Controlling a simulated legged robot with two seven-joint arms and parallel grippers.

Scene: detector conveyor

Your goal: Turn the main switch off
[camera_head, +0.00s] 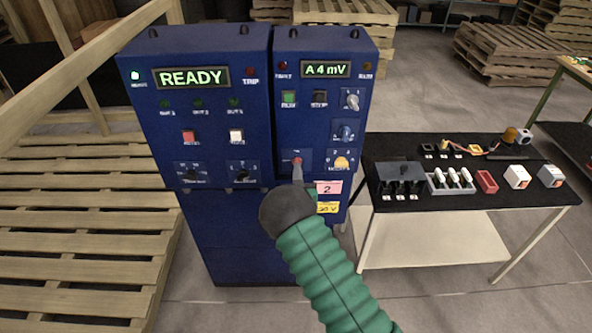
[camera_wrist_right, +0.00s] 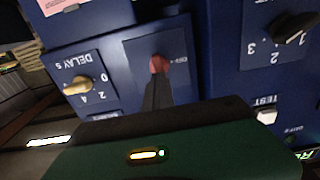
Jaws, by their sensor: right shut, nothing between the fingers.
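The blue control cabinet (camera_head: 233,235) stands upright in front of me, with a READY display (camera_head: 193,78) and an "A 4 mV" display (camera_head: 326,69) lit. A small red-handled switch (camera_head: 297,160) sits low on its right-hand panel; its label is too small to read. It also shows as a red knob (camera_wrist_right: 158,65) in the right wrist view. My right gripper (camera_head: 297,174) is shut and empty, with its fingertips at the red knob, partly covering it. I cannot tell whether they touch. My left gripper is not in view.
A yellow DELAY knob (camera_head: 341,163) sits close beside the red one. Other knobs and buttons, such as a green button (camera_head: 289,97), lie above. A black-topped table (camera_head: 480,201) with small parts stands at the right. Wooden pallets (camera_head: 70,240) lie at the left.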

